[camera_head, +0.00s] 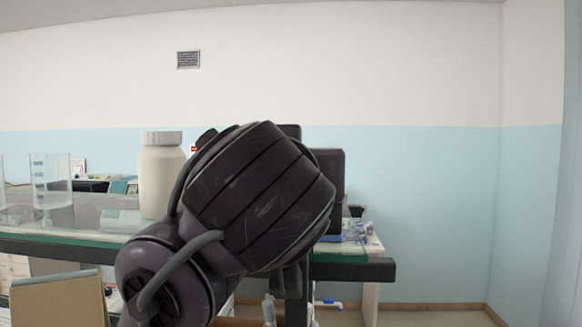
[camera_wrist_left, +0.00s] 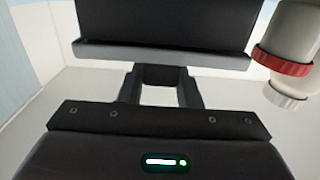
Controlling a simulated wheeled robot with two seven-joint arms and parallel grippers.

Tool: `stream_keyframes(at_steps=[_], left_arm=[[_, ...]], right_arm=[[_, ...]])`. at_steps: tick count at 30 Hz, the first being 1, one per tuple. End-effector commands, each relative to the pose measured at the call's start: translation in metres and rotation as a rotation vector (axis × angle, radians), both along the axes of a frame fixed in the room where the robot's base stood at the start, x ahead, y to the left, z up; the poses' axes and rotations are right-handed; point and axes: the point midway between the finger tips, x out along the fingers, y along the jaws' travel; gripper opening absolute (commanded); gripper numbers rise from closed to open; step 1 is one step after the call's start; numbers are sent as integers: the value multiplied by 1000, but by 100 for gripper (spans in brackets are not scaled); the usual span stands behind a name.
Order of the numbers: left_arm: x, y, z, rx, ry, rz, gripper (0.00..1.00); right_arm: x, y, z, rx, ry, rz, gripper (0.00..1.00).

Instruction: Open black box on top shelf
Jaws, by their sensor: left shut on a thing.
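The black box (camera_head: 333,170) stands on the glass top shelf (camera_head: 100,215), mostly hidden behind my left arm in the head view. In the left wrist view a dark panel of the black box (camera_wrist_left: 165,22) with a grey edge strip fills the top middle. My left gripper (camera_wrist_left: 167,76) reaches to this grey edge, and its two fingers are shut on it. The head view hides the left fingertips behind the arm. How far the lid stands open cannot be told. My right gripper is in neither view.
A white bottle (camera_head: 161,176) stands on the shelf left of my arm; a bottle with a red ring (camera_wrist_left: 280,62) shows close on the right in the left wrist view. A glass beaker (camera_head: 50,180) stands further left. The shelf ends just right of the box.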

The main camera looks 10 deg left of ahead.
Motion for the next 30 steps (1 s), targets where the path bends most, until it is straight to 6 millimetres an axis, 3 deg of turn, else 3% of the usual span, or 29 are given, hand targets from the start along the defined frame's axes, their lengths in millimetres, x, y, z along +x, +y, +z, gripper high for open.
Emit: stream_keyframes(at_steps=[30], left_arm=[[35,1,44,-2,-8,-2,0]], right_arm=[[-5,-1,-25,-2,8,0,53]])
